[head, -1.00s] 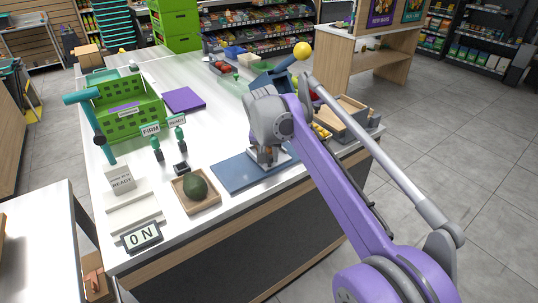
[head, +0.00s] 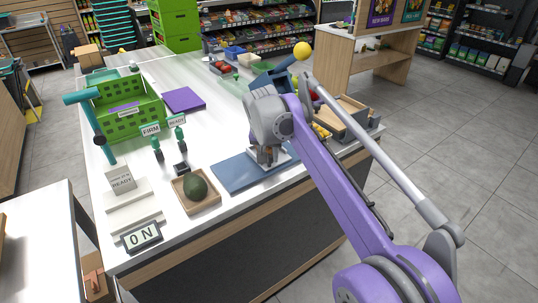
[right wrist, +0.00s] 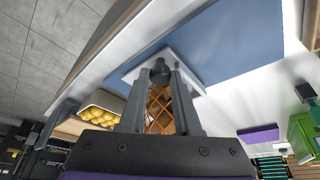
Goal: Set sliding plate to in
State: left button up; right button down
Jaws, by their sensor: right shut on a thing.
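A white plate (right wrist: 193,80), which looks like the sliding plate, lies on the blue mat (right wrist: 232,42) with a dark knob (right wrist: 160,70) standing on it. In the head view the mat (head: 236,174) lies on the counter's near side, and the plate is mostly hidden under my right gripper (head: 266,159). The right gripper points down there. In the right wrist view its fingers are closed around the knob, with an orange-brown lattice showing between them. My left gripper is not in view.
A wooden tray (head: 211,202) with an avocado (head: 195,187) stands left of the mat, beside a small black block (head: 181,168). An "ON" sign (head: 141,236) stands at the near left corner. A wooden box (head: 345,122) stands to the right. A green crate (head: 128,122) is at the far left.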

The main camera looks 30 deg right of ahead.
jog(key=shift+w+d+r+p, duration=0.15)
jog(key=shift+d+p, duration=0.7)
jog(key=shift+d, duration=1.4)
jog(key=c, duration=0.6)
grip_release()
jog(key=shift+d, duration=0.1)
jog(key=p+v, duration=0.2)
jog(key=v, duration=0.8)
jog(key=shift+r, duration=0.3)
